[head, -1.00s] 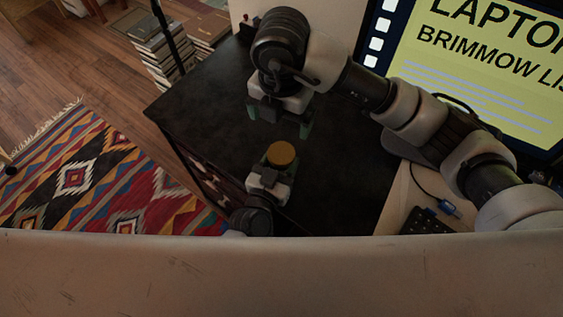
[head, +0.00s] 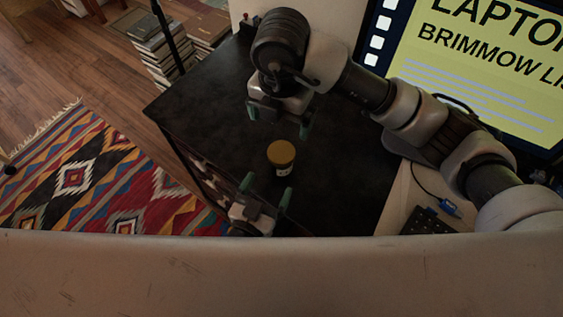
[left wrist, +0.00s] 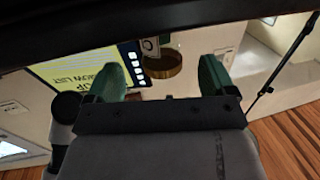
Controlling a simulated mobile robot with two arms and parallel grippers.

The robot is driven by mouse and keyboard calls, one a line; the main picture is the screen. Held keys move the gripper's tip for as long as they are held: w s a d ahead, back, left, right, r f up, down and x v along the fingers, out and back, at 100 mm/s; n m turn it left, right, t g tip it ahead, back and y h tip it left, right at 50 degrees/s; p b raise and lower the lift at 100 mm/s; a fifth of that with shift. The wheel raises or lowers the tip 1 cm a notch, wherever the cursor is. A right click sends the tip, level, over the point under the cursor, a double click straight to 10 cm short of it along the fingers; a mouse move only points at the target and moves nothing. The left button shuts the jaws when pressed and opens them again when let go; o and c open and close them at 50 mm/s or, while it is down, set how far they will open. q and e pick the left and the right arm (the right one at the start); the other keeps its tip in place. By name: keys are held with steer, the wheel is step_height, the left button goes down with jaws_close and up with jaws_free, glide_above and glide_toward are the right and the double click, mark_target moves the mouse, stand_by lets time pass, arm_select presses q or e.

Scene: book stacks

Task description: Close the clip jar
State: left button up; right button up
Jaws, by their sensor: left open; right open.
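The clip jar (head: 281,154) stands upright on the dark desk, with a yellow-brown round top and a pale label on its side. Its clip is too small to make out, and I cannot tell if the lid is fastened. My left gripper (head: 266,190) is open and empty, just below and left of the jar, clear of it. In the left wrist view a gold-brown round thing, which looks like the jar (left wrist: 164,67), shows between the open green fingers. My right gripper (head: 279,119) is open and empty, above the jar in the picture, apart from it.
The dark desk (head: 215,115) is clear around the jar. A laptop screen (head: 480,60) stands at the upper right, with a dark keypad (head: 428,222) and a blue plug (head: 450,207) below. Book stacks (head: 160,50) and a patterned rug (head: 85,175) are on the floor at left.

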arm_select(q)
steer(key=shift+v, duration=1.5)
